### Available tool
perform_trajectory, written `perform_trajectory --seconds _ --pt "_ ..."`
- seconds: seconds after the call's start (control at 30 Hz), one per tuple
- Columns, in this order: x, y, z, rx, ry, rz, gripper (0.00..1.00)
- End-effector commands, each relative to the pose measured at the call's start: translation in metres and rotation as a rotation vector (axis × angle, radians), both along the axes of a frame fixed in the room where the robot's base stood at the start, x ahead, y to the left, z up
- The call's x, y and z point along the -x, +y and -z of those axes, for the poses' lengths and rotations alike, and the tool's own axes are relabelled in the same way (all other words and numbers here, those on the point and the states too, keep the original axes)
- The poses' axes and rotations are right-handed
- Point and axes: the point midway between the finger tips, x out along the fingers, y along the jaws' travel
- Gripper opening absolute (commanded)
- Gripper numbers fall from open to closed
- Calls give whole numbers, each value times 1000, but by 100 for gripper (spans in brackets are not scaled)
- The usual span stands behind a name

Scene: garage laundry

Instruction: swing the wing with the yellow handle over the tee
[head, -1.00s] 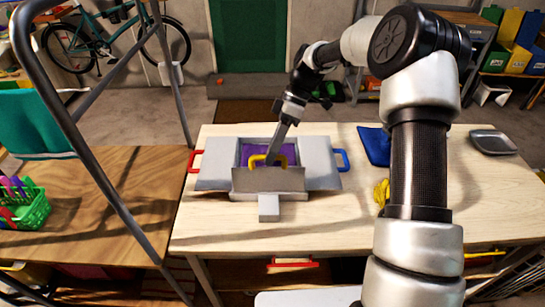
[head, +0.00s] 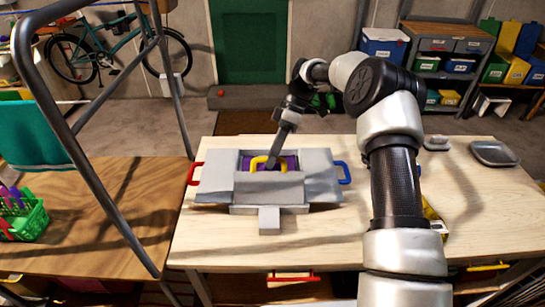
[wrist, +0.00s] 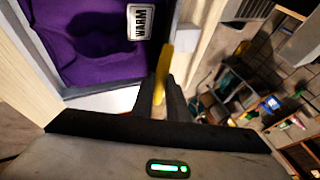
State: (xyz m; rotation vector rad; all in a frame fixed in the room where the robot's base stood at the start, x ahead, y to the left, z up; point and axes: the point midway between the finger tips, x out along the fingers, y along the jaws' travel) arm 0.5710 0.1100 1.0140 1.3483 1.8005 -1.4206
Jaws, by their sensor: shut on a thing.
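The grey folding board (head: 268,220) lies on the wooden table. Its left wing has a red handle (head: 194,173) and its right wing a blue handle (head: 342,172). The front wing (head: 268,188) carries the yellow handle (head: 258,163) at its far edge and appears tilted up. The purple tee (head: 291,160) shows behind that handle, partly hidden by the wing. The wrist view shows the tee (wrist: 85,45) with a "WARM" label. My gripper (head: 271,166) is shut on the yellow handle, which also shows between its dark fingers in the wrist view (wrist: 162,72).
A metal tray (head: 494,153) lies at the table's far right. A yellow item (head: 434,216) is partly hidden behind my arm. A wooden bench (head: 90,215) with a green basket (head: 28,222) stands at left. The table between board and my arm is clear.

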Motion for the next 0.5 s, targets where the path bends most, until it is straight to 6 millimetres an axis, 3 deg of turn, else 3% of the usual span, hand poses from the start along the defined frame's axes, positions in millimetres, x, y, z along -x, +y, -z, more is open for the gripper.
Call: perform_trajectory --seconds 0.03,0.3,0.33,0.5 --pt "5 -3 8 8 16 -7 0" --pt "5 -3 7 8 17 -7 0" --pt "5 -3 7 8 16 -7 19" --pt "3 -2 5 5 11 -4 22"
